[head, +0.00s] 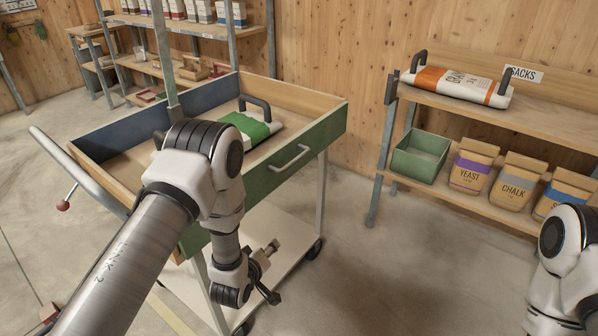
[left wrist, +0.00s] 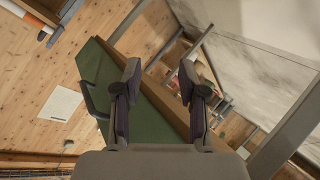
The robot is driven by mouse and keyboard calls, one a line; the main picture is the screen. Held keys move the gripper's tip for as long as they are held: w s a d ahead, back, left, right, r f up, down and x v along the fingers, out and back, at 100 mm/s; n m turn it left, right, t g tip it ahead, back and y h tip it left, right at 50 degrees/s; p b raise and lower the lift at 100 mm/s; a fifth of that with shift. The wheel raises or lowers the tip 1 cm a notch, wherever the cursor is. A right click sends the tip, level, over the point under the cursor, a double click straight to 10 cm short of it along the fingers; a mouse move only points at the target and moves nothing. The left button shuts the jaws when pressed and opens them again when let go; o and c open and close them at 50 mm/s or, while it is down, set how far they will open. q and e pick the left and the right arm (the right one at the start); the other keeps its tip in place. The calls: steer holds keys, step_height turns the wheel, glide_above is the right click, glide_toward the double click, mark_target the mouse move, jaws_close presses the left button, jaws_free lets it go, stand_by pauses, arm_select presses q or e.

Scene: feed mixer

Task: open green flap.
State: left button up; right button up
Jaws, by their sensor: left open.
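The green flap (head: 322,143) is the upright long side panel of a wooden tray on a cart, with a grey bar handle (head: 290,158) on its outer face. My left gripper (head: 271,270) is open and empty, below and in front of the flap, apart from the handle. My forearm and wrist hide the flap's nearer part. In the left wrist view my open fingers (left wrist: 160,70) show before a green panel (left wrist: 152,122) with a wooden edge. My right gripper is outside the views.
A green-labelled sack (head: 252,127) with a black handle lies in the tray. A shelf (head: 455,190) at right holds an orange-labelled sack (head: 458,82), a green box (head: 420,155) and several bags. The cart has a lower deck (head: 275,228). Floor between cart and shelf is clear.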

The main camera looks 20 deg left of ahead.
arm_select(q)
steer(key=w+r+n+t+b, duration=0.2)
steer(key=w+r+t+b, duration=0.45)
steer(key=w, duration=0.55)
steer(key=t+b, duration=0.2)
glide_toward(295, 159)
steer(key=w, duration=0.3)
steer(key=shift+n+g, duration=0.25)
steer(key=shift+n, duration=0.05)
steer(key=x, duration=0.7)
steer(key=shift+r, duration=0.15)
steer(key=shift+s, duration=0.1)
jaws_close()
